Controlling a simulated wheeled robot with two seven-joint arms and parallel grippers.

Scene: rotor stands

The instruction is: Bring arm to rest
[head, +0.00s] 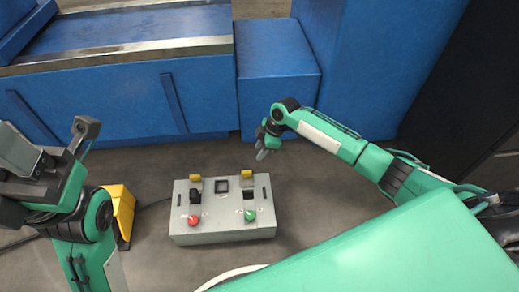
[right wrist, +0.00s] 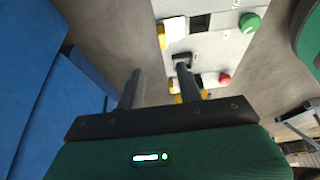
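My right gripper (head: 265,148) hangs over the bare floor, beyond the upper right corner of a grey control box (head: 222,232). In the right wrist view its two fingers (right wrist: 158,85) stand apart with nothing between them. My left gripper (head: 52,155) is at the left edge of the head view, close to the camera. Its fingers appear spread apart, with nothing seen between them. Neither gripper appears to touch the box.
The box carries a red button (head: 193,220), a green button (head: 250,215), black switches and yellow tabs. A yellow object (head: 122,212) stands left of it, with a dark cable on the floor. Blue machinery (head: 120,100) lines the back.

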